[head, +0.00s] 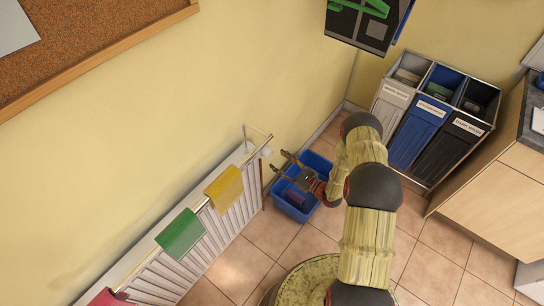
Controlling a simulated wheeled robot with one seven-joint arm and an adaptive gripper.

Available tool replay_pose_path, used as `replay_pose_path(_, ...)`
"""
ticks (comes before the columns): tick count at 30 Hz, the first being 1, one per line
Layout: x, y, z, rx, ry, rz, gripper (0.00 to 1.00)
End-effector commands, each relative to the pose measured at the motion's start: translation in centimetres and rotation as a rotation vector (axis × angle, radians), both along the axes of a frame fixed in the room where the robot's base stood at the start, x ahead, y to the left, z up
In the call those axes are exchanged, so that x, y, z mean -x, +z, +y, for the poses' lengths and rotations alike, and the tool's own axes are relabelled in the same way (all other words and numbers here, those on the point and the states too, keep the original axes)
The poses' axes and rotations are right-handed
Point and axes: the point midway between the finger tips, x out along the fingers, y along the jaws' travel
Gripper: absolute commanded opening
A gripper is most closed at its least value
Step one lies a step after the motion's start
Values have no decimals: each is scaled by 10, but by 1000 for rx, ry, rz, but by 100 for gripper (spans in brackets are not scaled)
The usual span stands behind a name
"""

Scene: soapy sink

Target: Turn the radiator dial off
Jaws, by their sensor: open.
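The white radiator (190,250) runs along the yellow wall at the lower left. At its far right end there is a small pale knob (266,152), which looks like the dial; its setting is too small to read. My gripper (279,161) is open, with its two fingers pointing left toward that end of the radiator. The fingertips look close to the knob in the picture, but I cannot tell whether they touch it. Nothing shows between the fingers.
A blue crate (322,161) with items in it stands on the tiled floor below my gripper. A yellow cloth (225,188) and a green cloth (180,234) hang on the radiator rail. Several labelled bins (418,134) stand at the right, beside a wooden cabinet (500,190).

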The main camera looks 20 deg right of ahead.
Motion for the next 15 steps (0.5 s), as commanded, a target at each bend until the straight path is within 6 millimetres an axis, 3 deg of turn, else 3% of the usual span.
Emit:
replay_pose_path(9,-36,-1,25,0,4,1,50)
replay_pose_path(15,-43,-1,30,-1,3,2,50)
